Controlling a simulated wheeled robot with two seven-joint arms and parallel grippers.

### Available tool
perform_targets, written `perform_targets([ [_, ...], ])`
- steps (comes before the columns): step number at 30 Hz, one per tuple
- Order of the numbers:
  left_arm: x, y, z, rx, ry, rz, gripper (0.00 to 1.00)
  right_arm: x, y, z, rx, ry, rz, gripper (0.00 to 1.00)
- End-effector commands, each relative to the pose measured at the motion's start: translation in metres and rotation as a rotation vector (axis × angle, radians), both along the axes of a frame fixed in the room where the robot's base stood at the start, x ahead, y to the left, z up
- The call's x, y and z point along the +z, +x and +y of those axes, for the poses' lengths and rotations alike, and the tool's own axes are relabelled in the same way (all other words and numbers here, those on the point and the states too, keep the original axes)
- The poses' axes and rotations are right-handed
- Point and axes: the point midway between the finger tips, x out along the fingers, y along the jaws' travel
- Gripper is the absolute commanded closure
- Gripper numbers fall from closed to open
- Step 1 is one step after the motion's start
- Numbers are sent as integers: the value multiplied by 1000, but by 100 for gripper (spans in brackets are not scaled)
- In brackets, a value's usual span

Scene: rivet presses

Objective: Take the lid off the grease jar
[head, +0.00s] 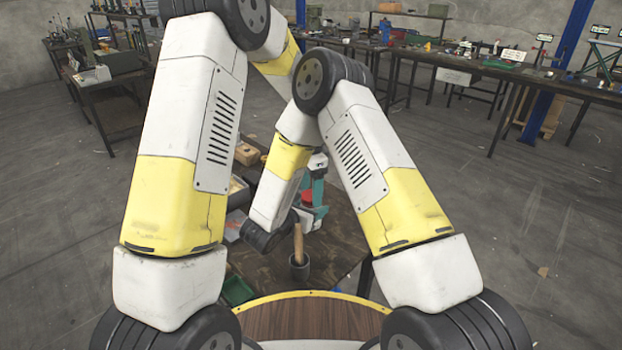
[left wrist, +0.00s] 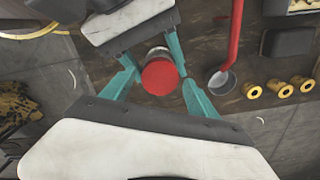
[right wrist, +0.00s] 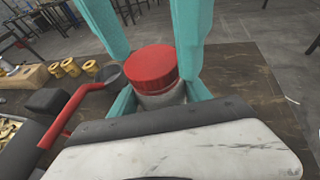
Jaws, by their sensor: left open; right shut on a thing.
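The grease jar with its red lid (left wrist: 160,76) stands upright in the left wrist view. The lid also shows in the right wrist view (right wrist: 150,68) and as a small red patch in the head view (head: 306,198). The lid sits on the pale jar body (right wrist: 163,97). My right gripper (right wrist: 160,100) is shut on the jar body below the lid, one teal finger on each side. My left gripper (left wrist: 159,80) is open, its teal fingers on either side of the lid with gaps. It comes from above in the head view (head: 315,195). The jar's underside is hidden.
A red-handled ladle (left wrist: 222,80) lies beside the jar, with several brass bushings (left wrist: 279,88) past it. A dark box (left wrist: 288,42) is near them. A dark mortar (head: 299,268) with a wooden pestle stands at the table's near side. The table (right wrist: 250,75) has bare room beside the jar.

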Motion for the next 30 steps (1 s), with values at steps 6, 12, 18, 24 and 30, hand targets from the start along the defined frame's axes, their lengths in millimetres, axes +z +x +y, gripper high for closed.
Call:
perform_targets([
  [6, -8, 0, 0, 0, 0, -1, 31, 0, 0, 0, 0, -1, -1, 100],
  [12, -8, 0, 0, 0, -1, -1, 35, 0, 0, 0, 0, -1, -1, 100],
  [18, -8, 0, 0, 0, -1, -1, 74, 0, 0, 0, 0, 0, -1, 100],
  [24, -8, 0, 0, 0, -1, -1, 36, 0, 0, 0, 0, 0, -1, 100],
  [30, -8, 0, 0, 0, -1, -1, 28, 0, 0, 0, 0, 0, -1, 100],
])
